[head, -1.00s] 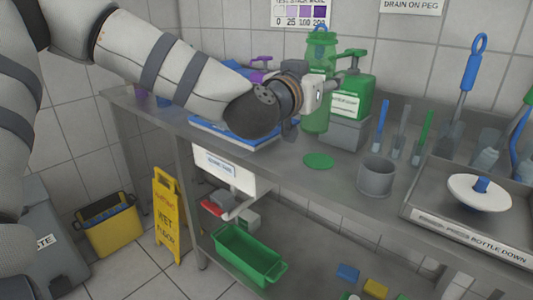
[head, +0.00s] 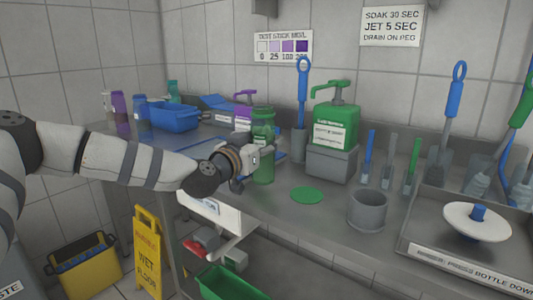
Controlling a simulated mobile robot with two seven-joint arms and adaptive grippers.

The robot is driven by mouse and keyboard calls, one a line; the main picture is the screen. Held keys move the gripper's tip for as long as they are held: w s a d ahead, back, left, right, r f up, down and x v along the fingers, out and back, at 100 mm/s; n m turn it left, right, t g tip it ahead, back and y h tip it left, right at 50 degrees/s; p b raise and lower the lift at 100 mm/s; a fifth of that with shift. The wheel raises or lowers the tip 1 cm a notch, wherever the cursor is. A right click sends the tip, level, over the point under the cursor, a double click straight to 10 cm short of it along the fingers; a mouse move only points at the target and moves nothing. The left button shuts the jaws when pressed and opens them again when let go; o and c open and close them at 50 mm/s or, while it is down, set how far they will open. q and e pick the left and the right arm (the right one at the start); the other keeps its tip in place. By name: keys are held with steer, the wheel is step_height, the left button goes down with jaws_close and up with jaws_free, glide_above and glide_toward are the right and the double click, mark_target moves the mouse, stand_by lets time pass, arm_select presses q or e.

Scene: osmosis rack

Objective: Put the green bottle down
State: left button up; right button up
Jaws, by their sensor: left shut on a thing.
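My left gripper (head: 250,160) is shut on the green bottle (head: 263,172), an upright translucent bottle with a green top, gripped around its middle. The bottle is over the counter, left of and nearer than the green pump dispenser (head: 334,126). I cannot tell whether its base touches the counter. A flat green disc (head: 307,195) lies bare on the counter, to the right of the bottle. My right gripper is not in view.
A grey cup (head: 367,210) stands right of the disc. A blue brush (head: 302,100) stands behind the bottle. A blue bin (head: 173,117) and purple bottles are at the left. A tray (head: 440,262) with a white disc-shaped piece (head: 476,222) is at the right.

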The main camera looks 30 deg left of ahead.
arm_select(q)
step_height(320, 180, down, 3)
steer(key=shift+r, duration=0.35)
steer(key=shift+f, duration=0.15)
steer(key=o, duration=1.1)
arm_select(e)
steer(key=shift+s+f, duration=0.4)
